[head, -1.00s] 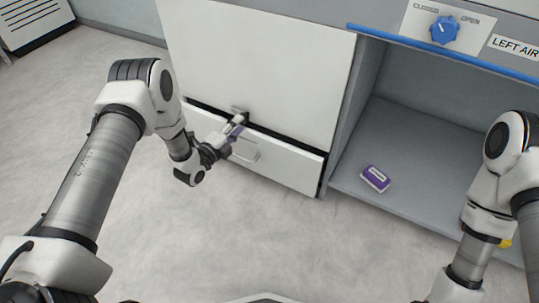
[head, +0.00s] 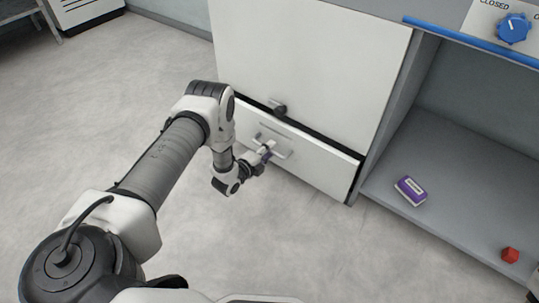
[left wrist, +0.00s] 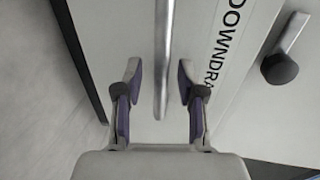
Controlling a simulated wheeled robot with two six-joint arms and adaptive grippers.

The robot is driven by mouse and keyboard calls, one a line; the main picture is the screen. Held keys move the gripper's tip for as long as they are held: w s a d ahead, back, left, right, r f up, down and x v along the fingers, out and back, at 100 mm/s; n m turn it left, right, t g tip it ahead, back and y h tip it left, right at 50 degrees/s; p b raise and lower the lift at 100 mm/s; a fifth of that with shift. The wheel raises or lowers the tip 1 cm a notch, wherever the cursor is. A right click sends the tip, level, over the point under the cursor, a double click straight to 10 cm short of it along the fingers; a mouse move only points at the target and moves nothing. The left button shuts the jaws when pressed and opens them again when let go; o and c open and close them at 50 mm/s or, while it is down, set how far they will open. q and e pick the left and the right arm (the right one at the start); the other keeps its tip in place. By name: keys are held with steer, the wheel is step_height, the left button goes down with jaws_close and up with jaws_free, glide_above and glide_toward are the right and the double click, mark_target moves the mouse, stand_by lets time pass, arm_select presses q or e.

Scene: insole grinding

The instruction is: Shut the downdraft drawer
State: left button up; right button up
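The downdraft drawer (head: 325,165) is the low white front at the bottom of the cabinet. A dark gap runs along its top edge; how far out it stands is hard to tell. Its bar handle (head: 285,153) also shows in the left wrist view (left wrist: 163,60), beside the lettering "DOWNDRA". My left gripper (head: 268,149) is at the handle. In the left wrist view its purple-padded fingers (left wrist: 160,85) are apart, with the bar between them and clear space on both sides. My right gripper is out of view.
A dark round knob (head: 280,109) sits above the drawer; it also shows in the left wrist view (left wrist: 280,67). To the right, an open bay holds a purple-and-white box (head: 410,190) and a red block (head: 510,255). A blue dial (head: 514,28) is at top right. The floor in front is clear.

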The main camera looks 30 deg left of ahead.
arm_select(q)
steer(key=shift+w, duration=0.2)
jaws_close()
steer(key=w, duration=0.2)
steer(key=w+b, duration=0.1)
steer(key=w, duration=0.1)
steer(key=shift+w+d+r, duration=0.15)
steer(key=shift+w, duration=0.15)
jaws_free()
steer(key=shift+w+d, duration=0.1)
steer(key=v, duration=1.2)
